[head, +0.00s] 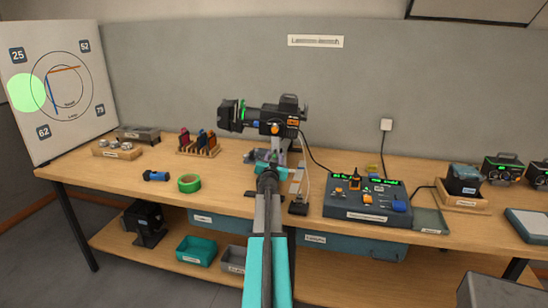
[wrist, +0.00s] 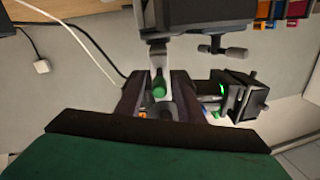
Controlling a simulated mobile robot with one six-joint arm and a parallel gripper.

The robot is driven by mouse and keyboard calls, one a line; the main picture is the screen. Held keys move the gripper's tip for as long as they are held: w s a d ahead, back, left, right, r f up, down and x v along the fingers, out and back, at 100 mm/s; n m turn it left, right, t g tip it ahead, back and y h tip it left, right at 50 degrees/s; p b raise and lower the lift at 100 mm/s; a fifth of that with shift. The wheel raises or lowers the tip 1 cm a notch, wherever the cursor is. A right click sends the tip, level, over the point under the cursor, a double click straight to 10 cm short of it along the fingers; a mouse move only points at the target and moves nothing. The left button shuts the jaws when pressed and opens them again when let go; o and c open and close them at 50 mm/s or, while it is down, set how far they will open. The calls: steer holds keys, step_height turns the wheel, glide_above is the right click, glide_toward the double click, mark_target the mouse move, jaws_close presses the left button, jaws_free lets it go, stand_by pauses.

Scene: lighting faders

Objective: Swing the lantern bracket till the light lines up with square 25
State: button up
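The black lantern (head: 262,118) stands on its bracket above the middle of the bench, its lens end facing left. Its round green light (head: 27,93) falls on the left edge of the white board (head: 70,85), below square 25 (head: 17,55) and above square 62 (head: 43,131). My gripper (head: 267,168) is low in front of the lantern, its fingertips hard to make out there. In the wrist view my gripper (wrist: 155,92) has its two dark fingers apart. A green-tipped handle (wrist: 158,86) shows between them, with gaps at both sides; I cannot tell its depth.
A control desk with faders (head: 368,200) stands right of my arm, with cables running to it. A green tape roll (head: 189,183), a blue-black torch (head: 156,176) and a rack (head: 199,146) lie left. The bench front between tape and arm is clear.

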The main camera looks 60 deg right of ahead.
steer(key=shift+s+a, duration=0.1)
steer(key=v, duration=1.3)
steer(key=shift+a, duration=0.35)
stand_by(0.8)
